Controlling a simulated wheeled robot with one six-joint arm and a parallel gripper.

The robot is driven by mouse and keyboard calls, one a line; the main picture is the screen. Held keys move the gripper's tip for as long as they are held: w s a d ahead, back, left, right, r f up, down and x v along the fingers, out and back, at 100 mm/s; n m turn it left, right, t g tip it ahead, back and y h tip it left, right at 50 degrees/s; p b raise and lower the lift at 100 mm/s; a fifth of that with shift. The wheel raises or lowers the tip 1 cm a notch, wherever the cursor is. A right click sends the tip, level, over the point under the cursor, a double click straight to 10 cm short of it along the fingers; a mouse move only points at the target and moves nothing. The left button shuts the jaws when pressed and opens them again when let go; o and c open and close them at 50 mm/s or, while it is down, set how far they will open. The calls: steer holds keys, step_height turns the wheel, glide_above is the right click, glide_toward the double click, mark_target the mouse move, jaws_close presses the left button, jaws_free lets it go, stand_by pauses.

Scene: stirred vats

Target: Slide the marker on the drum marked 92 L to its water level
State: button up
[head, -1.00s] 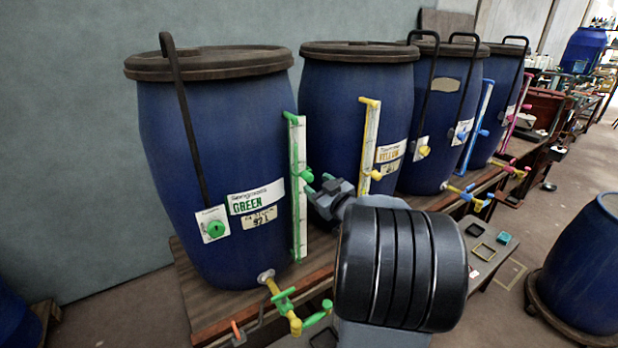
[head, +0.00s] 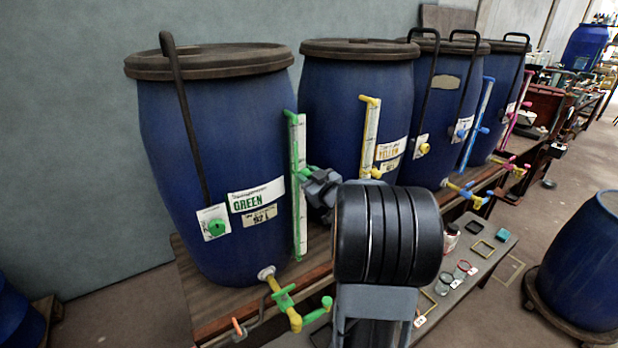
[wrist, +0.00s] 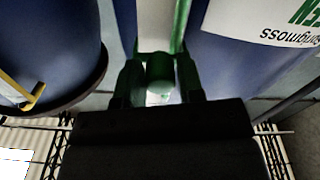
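The drum marked 92 L (head: 170,130) is the nearest blue drum, with a dark lid and a white label reading GREEN. Its upright green tube and white scale strip (head: 301,220) stand on the drum's right side. The green marker (head: 308,171) sits about halfway up the tube, partly hidden by my gripper (head: 308,180). In the wrist view, the marker's green knob (wrist: 160,70) lies between my two fingers (wrist: 160,82). A narrow gap seems to show on each side, so the fingers look open around it. I cannot make out the water level in the tube.
A drum labelled YELLOW (head: 345,110) stands close to the right, with more blue drums behind it on the wooden bench (head: 215,300). The green-handled tap (head: 285,300) juts out low in front. A low grey table (head: 470,275) holds small items at right.

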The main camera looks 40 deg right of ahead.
jaws_close()
step_height(320, 180, up, 9)
steer(key=p, duration=0.6)
steer(key=shift+r, duration=0.1)
steer(key=shift+o, duration=2)
jaws_free()
steer(key=s+b, duration=0.2)
steer(key=s, duration=1.1)
steer(key=shift+s+a+b, duration=0.3)
steer(key=shift+s+a, duration=0.1)
steer(key=shift+a, duration=0.05)
steer(key=shift+d+f, duration=0.1)
steer(key=shift+f, duration=0.1)
